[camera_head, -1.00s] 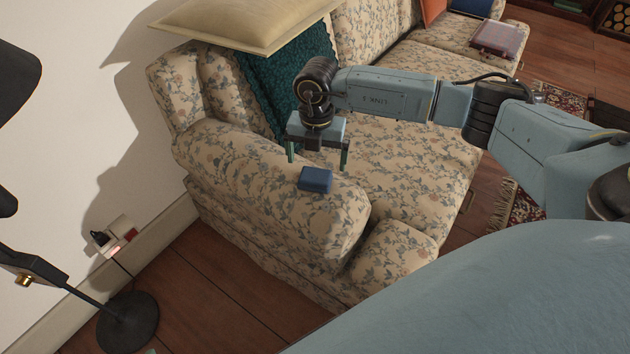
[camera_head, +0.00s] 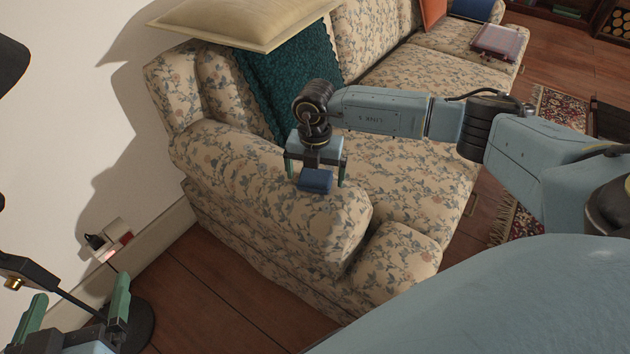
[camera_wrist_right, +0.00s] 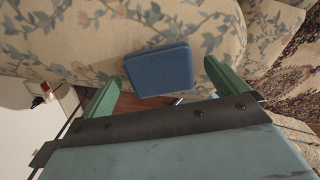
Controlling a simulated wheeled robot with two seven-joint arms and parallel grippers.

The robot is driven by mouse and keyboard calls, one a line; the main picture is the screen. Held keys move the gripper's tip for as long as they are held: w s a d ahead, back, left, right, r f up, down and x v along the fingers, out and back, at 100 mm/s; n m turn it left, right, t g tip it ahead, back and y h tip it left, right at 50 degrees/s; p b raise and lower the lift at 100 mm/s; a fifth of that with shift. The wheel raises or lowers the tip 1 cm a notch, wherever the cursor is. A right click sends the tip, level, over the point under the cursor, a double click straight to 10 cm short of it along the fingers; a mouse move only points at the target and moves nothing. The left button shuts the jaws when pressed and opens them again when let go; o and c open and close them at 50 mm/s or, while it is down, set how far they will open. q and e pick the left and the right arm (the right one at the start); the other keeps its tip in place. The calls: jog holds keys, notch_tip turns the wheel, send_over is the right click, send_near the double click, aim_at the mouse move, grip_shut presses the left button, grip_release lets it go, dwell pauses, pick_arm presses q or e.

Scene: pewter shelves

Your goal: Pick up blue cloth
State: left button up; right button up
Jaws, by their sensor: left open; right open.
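The blue cloth (camera_head: 315,181) is a small folded block lying on top of the sofa's near armrest. My right gripper (camera_head: 315,176) is open just above and behind it, with its fingers pointing down on either side. In the right wrist view the cloth (camera_wrist_right: 160,70) lies between and just beyond the two green fingertips (camera_wrist_right: 160,82), and I see no grip on it. My left gripper (camera_head: 78,300) is open and empty at the lower left of the head view, far from the cloth.
A black floor lamp base (camera_head: 140,325) stands at the lower left, near a wall socket (camera_head: 108,240). Wooden floor (camera_head: 215,290) is bare beside the sofa.

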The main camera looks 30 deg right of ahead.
jog(key=c, duration=1.1)
jog(key=shift+o, duration=0.2)
jog(key=shift+r, duration=0.15)
